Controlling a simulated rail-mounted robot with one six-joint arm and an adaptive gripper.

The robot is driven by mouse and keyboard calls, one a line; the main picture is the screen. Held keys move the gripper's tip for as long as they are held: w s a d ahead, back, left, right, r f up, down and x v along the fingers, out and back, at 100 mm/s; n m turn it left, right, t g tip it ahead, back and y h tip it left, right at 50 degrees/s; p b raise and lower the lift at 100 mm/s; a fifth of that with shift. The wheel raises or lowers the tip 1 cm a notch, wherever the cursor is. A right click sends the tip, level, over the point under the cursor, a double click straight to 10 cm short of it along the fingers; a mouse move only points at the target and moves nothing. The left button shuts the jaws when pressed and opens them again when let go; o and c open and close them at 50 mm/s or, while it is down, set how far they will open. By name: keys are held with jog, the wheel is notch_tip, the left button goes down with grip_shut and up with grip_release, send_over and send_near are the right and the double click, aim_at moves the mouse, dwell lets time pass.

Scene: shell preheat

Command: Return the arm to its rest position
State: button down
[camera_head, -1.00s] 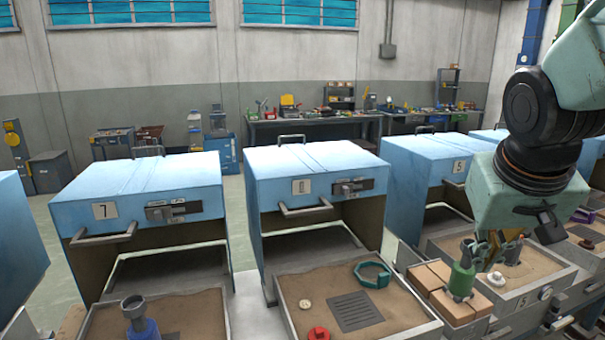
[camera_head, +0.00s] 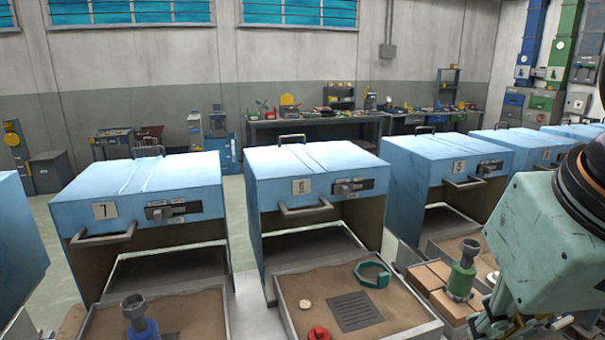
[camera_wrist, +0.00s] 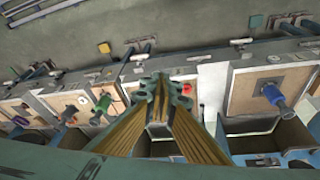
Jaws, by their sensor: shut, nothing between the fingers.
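My gripper (camera_head: 507,318) is at the lower right of the head view, low and in front of the sand trays, partly hidden by my own wrist housing. In the wrist view my gripper (camera_wrist: 162,88) has its fingers together with nothing between them. A green cylindrical piece (camera_head: 461,272) stands upright on the tan blocks just left of my gripper in the head view, apart from it. The green piece also shows in the wrist view (camera_wrist: 103,104), left of my fingers.
Blue hooded stations numbered 7 (camera_head: 140,200), 6 (camera_head: 315,180) and 5 (camera_head: 450,160) stand in a row. The station 6 sand tray (camera_head: 440,325) holds a grate (camera_head: 356,311), a green ring (camera_head: 372,273) and a red knob (camera_head: 319,333). A blue-based piece (camera_head: 140,322) stands at station 7.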

jog(key=shift+s+a+f, duration=0.1)
jog(key=shift+s+a, duration=0.2)
jog(key=shift+s, duration=0.3)
jog(key=shift+s+a+r, duration=0.1)
jog(key=shift+s+a, duration=0.2)
jog(key=shift+s, duration=0.35)
jog(key=shift+s+a+f, duration=0.1)
jog(key=shift+s+a, duration=0.2)
jog(key=shift+s, duration=0.3)
jog(key=shift+w+d, duration=0.1)
jog(key=shift+d, duration=0.05)
dwell(4.2)
